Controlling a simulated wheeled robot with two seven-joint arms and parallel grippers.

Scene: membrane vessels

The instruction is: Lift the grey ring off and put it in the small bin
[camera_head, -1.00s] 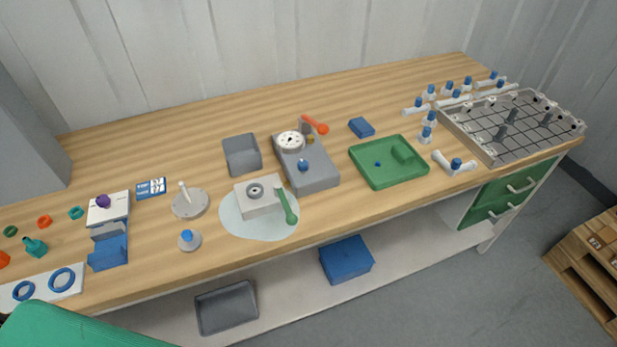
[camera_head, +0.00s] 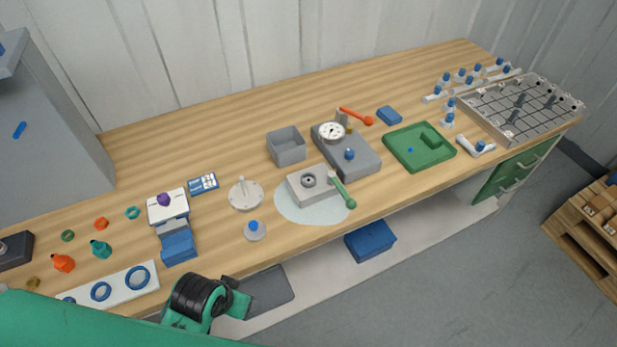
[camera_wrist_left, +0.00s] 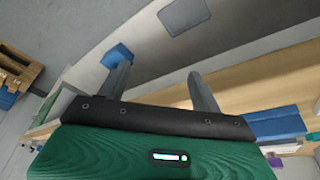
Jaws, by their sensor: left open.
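The grey ring (camera_head: 308,180) sits on top of a light grey block (camera_head: 325,192), which stands on a pale round mat (camera_head: 291,208) near the front edge of the bench. A green-handled lever lies at the block's right side. The small bin (camera_head: 287,158) is a grey open box just behind the block, and looks empty. My left gripper (camera_wrist_left: 160,88) shows in the left wrist view with its two fingers spread and nothing between them. It is low near the bench's front edge, away from the ring. My right gripper is not in view.
A grey device with a dial (camera_head: 352,155) stands right of the bin. A white disc with a peg (camera_head: 245,195) and a blue-knobbed disc (camera_head: 255,230) stand left of the mat. A green tray (camera_head: 420,165) lies farther right. The bench behind the bin is clear.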

